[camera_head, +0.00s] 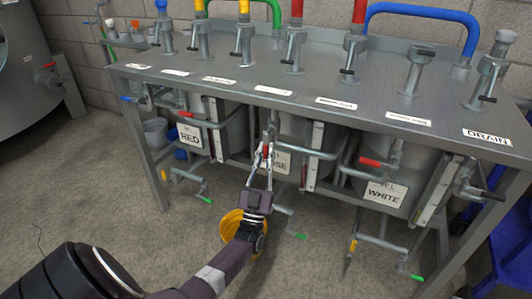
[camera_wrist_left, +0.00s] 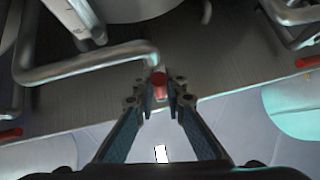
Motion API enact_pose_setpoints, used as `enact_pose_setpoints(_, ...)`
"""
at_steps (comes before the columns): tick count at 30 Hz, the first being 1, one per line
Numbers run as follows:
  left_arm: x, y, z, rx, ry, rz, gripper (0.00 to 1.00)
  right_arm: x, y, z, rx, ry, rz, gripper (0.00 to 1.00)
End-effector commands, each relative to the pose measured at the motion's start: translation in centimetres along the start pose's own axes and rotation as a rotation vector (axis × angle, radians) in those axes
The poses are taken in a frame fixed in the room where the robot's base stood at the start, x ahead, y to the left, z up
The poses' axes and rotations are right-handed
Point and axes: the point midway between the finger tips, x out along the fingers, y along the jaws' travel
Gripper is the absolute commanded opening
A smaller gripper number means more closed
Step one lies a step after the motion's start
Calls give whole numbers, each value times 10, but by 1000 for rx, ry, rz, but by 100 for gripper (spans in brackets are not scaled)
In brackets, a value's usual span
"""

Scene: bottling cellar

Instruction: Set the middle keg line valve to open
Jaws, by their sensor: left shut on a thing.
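The middle keg (camera_head: 286,134) hangs under the steel bench, its label (camera_head: 278,163) partly hidden and ending in "SE". A red-tipped valve handle (camera_head: 266,148) shows in front of it, by a bent grey pipe. My left gripper (camera_head: 265,156) reaches up from below and is shut on this handle. In the left wrist view the red handle end (camera_wrist_left: 159,81) sits between the two fingertips (camera_wrist_left: 159,92), below the pipe (camera_wrist_left: 85,65). The fingers hide much of the handle, so I cannot tell its exact angle. My right gripper is in neither view.
Kegs labelled RED (camera_head: 190,136) and WHITE (camera_head: 384,193) stand either side, with red-handled valves. Green- and yellow-tipped lower pipes stick out below. Bench legs (camera_head: 150,155) bound the space; the floor in front is clear.

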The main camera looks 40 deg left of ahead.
Motion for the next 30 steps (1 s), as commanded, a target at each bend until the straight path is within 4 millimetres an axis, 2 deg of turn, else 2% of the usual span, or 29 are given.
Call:
enact_pose_setpoints(2,-2,0,1,4,-3,3,0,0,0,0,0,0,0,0)
enact_pose_setpoints(3,-2,0,1,4,-3,3,13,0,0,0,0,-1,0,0)
enact_pose_setpoints(7,-1,0,1,2,-2,2,28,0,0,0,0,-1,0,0)
enact_pose_setpoints(18,-5,0,1,1,-2,0,29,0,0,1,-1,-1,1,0)
enact_pose_setpoints(23,-28,0,1,1,-5,0,29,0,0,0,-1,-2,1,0)
enact_pose_setpoints(30,-80,0,2,2,-6,0,29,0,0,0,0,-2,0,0)
